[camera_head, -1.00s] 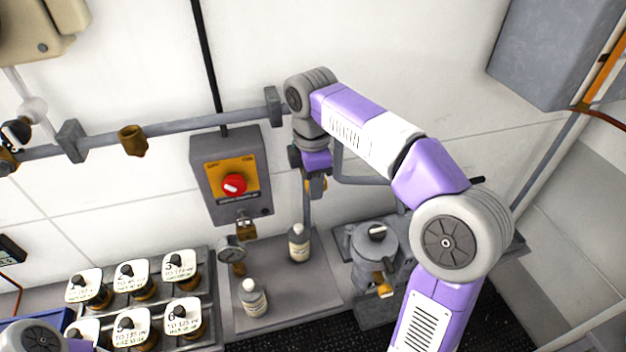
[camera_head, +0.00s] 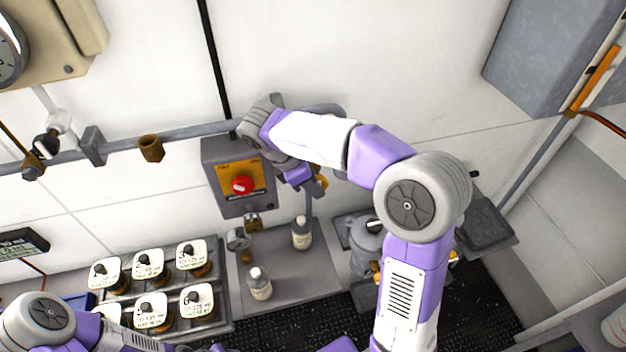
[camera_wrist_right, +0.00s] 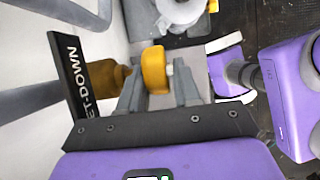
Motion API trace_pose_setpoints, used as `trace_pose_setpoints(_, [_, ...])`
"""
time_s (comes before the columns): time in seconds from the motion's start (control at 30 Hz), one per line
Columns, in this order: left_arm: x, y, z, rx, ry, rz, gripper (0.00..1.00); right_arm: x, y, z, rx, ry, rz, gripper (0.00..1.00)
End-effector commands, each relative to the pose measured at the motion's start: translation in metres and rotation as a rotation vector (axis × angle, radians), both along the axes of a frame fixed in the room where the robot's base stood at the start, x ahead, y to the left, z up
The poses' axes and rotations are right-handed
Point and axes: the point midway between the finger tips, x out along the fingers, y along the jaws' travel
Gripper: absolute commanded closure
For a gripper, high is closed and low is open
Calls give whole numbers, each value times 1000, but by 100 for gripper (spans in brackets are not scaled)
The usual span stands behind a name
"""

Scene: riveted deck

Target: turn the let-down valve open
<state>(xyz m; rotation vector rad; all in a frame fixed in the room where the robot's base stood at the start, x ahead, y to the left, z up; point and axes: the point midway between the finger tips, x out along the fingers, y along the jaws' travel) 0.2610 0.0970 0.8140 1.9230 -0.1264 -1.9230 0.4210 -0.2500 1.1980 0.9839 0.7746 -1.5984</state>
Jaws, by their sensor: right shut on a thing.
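The let-down valve's yellow handle (camera_wrist_right: 154,70) shows in the right wrist view, beside its brass body (camera_wrist_right: 105,75) and a black plate (camera_wrist_right: 75,75) with partly visible lettering reading "ETDOWN". My right gripper (camera_wrist_right: 158,88) has its two grey fingers on either side of the yellow handle and is shut on it.
A grey box with a red knob (camera_head: 243,185) is on the wall close to my right wrist. Two small bottles (camera_head: 301,233) stand on the grey bench below. Several labelled jars (camera_head: 150,312) sit in a rack at the left. A grey pipe (camera_head: 190,132) runs along the wall.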

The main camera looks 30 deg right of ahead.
Motion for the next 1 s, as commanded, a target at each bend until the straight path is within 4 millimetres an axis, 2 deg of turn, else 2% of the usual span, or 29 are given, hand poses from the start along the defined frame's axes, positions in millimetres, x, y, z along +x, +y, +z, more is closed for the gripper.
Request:
trace_pose_setpoints(0.03, [0,0,0,0,0,0,57,0,0,-1,-1,2,-1,98])
trace_pose_setpoints(0.07, [0,0,0,0,0,0,57,0,0,-1,-1,2,-1,65])
trace_pose_setpoints(0.2, [0,0,0,0,0,0,57,0,0,-1,0,2,-1,47])
trace_pose_setpoints(0.53, [0,0,1,0,0,0,57,1,3,5,1,0,1,47])
trace_pose_setpoints(0.8, [0,0,11,0,0,0,57,6,22,44,3,-1,2,47])
trace_pose_setpoints(1.0, [0,0,15,0,0,0,57,8,32,64,1,1,0,47])
